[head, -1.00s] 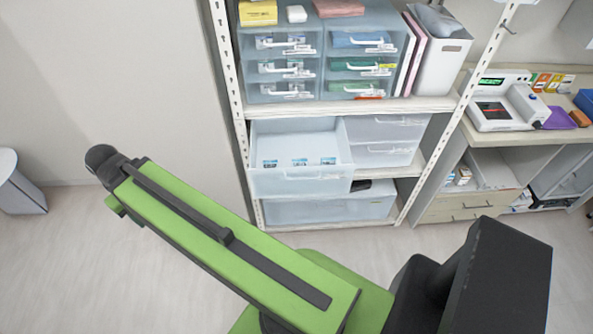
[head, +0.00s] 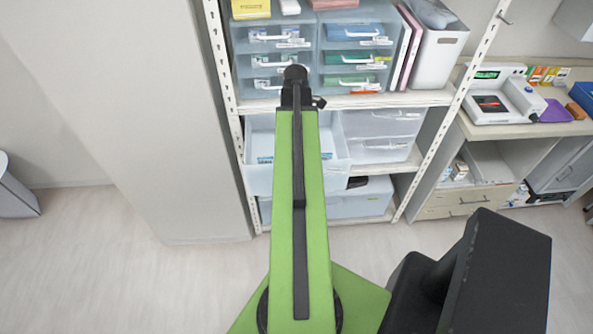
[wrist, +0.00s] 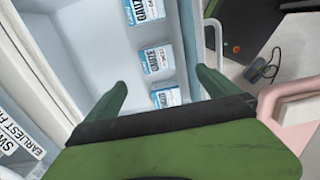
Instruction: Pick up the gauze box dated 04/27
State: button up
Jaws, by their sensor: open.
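Three blue-and-white gauze boxes lie in a row in an open, translucent drawer (head: 257,178).
The shelf above the drawer holds closed drawer units (head: 351,57) and a white file holder (head: 436,50). A metal shelf post (head: 222,80) stands left of the drawer. In the wrist view, a pink rail (wrist: 285,98) and a cable lie at right.

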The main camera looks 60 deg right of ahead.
notch_tip(320, 180, down, 18)
jog(key=b, duration=1.7)
jog(key=shift+r+b, duration=0.1)
jog(key=shift+b, duration=0.3)
jog(key=shift+r, duration=0.2)
jog(key=c, duration=1.5)
